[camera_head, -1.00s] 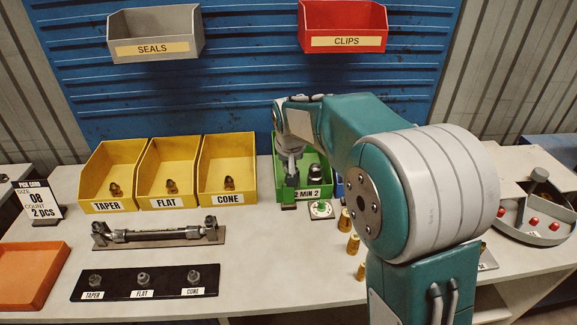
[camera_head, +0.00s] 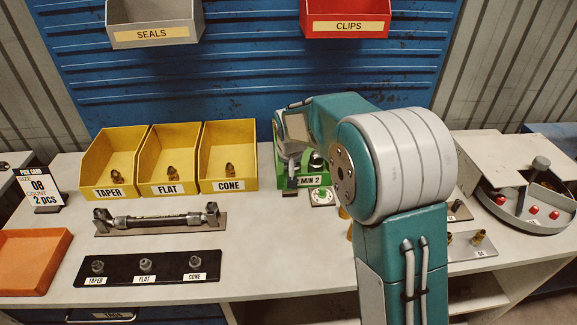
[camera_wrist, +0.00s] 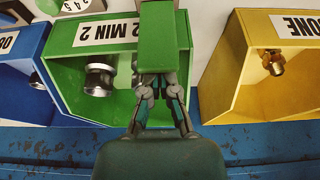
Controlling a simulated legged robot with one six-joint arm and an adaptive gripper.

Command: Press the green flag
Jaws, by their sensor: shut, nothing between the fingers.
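The green bin (camera_head: 289,184) labelled "2 MIN 2" stands at the back of the bench, with a silver fitting (camera_wrist: 98,78) inside. A flat green piece (camera_wrist: 165,42), which looks like the green flag, covers part of the label in the wrist view. My gripper (camera_wrist: 159,82) is shut and empty over the green bin. Its fingertips meet the near edge of the green piece in the wrist view; whether they touch it I cannot tell. In the head view my arm partly hides the bin, and the flag is hard to make out.
Yellow bins (camera_head: 228,157) stand left of the green bin, and a blue bin (camera_wrist: 18,55) is on its other side. A hose assembly (camera_head: 157,221) and black fitting strip (camera_head: 146,265) lie front left.

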